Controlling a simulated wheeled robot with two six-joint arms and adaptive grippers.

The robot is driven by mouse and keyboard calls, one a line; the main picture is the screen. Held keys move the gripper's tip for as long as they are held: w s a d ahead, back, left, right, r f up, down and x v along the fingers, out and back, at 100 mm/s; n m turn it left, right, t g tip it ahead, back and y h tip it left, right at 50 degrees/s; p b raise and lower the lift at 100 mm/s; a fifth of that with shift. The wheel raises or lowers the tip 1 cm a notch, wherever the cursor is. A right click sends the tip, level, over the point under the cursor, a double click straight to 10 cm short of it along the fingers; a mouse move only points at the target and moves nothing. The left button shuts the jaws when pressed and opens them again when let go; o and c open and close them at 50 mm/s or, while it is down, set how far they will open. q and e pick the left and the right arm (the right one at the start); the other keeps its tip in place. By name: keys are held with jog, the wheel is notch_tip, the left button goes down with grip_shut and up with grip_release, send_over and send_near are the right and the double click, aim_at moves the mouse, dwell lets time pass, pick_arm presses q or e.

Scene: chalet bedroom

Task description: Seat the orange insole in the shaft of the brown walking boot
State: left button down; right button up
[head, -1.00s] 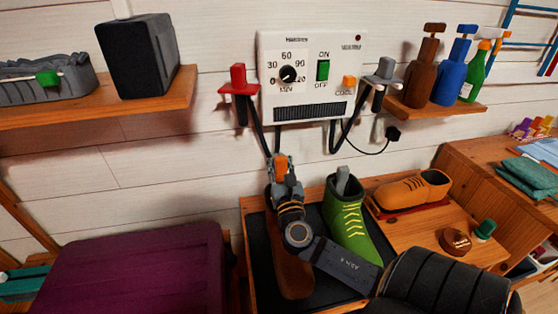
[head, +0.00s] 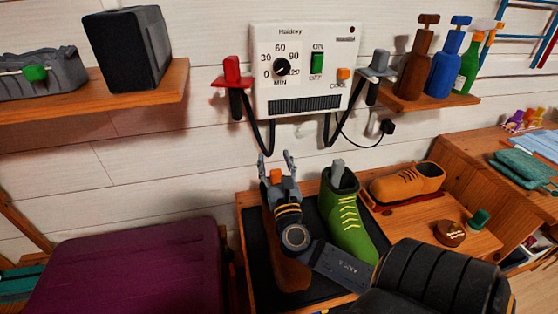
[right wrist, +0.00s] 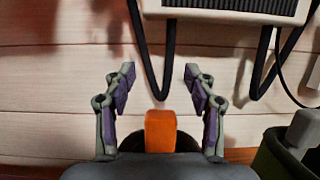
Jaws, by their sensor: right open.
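The brown walking boot (head: 290,275) stands on the black tray (head: 258,250), largely hidden behind my right arm. The orange insole (head: 276,175) stands upright at the boot's shaft, with its top end showing; how deep it sits is hidden by my gripper. My right gripper (head: 276,160) is open, its fingers spread to either side of the insole. In the right wrist view the insole's orange end (right wrist: 160,130) shows between and below the open fingers (right wrist: 158,78), with clear gaps on both sides. My left gripper is not in view.
A green boot (head: 347,220) with a grey piece in its shaft stands right of the brown one. A wall dryer (head: 303,70) with hanging black hoses is above. An orange shoe (head: 408,183) is at right, a purple box (head: 130,270) at left.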

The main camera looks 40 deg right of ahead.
jog(key=v, duration=1)
jog(key=shift+f, duration=0.1)
